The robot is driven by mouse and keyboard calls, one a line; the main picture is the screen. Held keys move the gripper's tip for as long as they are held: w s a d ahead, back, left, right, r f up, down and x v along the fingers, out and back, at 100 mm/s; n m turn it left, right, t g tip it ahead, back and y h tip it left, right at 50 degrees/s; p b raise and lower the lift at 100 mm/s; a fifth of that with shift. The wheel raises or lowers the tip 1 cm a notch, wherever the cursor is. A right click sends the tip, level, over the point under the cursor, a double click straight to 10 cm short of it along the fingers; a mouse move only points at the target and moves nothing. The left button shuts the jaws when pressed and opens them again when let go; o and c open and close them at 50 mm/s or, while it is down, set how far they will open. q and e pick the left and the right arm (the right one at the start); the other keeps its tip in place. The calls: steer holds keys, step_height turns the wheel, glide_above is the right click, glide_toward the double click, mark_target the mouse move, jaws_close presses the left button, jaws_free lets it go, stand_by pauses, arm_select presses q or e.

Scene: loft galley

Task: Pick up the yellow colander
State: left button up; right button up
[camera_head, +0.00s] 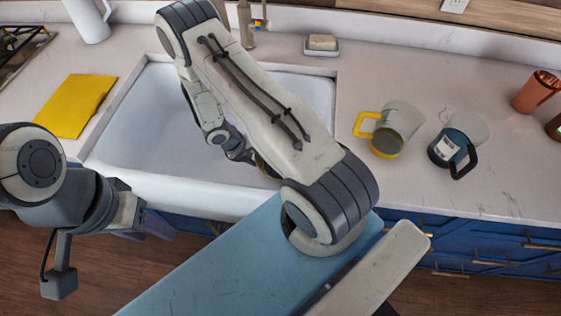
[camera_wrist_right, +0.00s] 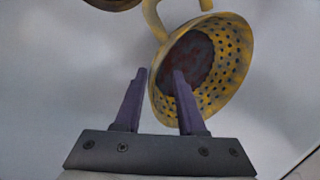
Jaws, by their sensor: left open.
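The yellow colander (camera_wrist_right: 232,75) shows in the right wrist view, tilted on its side, with a perforated wall and a dark reddish patch inside. In the head view it is mostly or wholly hidden behind my right arm, which reaches into the white sink (camera_head: 140,125). My right gripper (camera_wrist_right: 160,72) has its two purple fingers apart. One finger overlaps the colander's near side in the picture, and the other is just left of its rim. I cannot tell whether they touch it. My left gripper (camera_head: 150,226) is open and empty, low in front of the sink.
A yellow mat or board (camera_head: 75,105) lies left of the sink.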

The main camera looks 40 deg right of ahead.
steer(key=x, duration=0.5)
steer(key=shift+s+a+f+p, duration=0.2)
steer(key=shift+a+p, duration=0.1)
steer(key=shift+p, duration=0.1)
steer(key=shift+c, duration=0.3)
jaws_close()
stand_by(0.7)
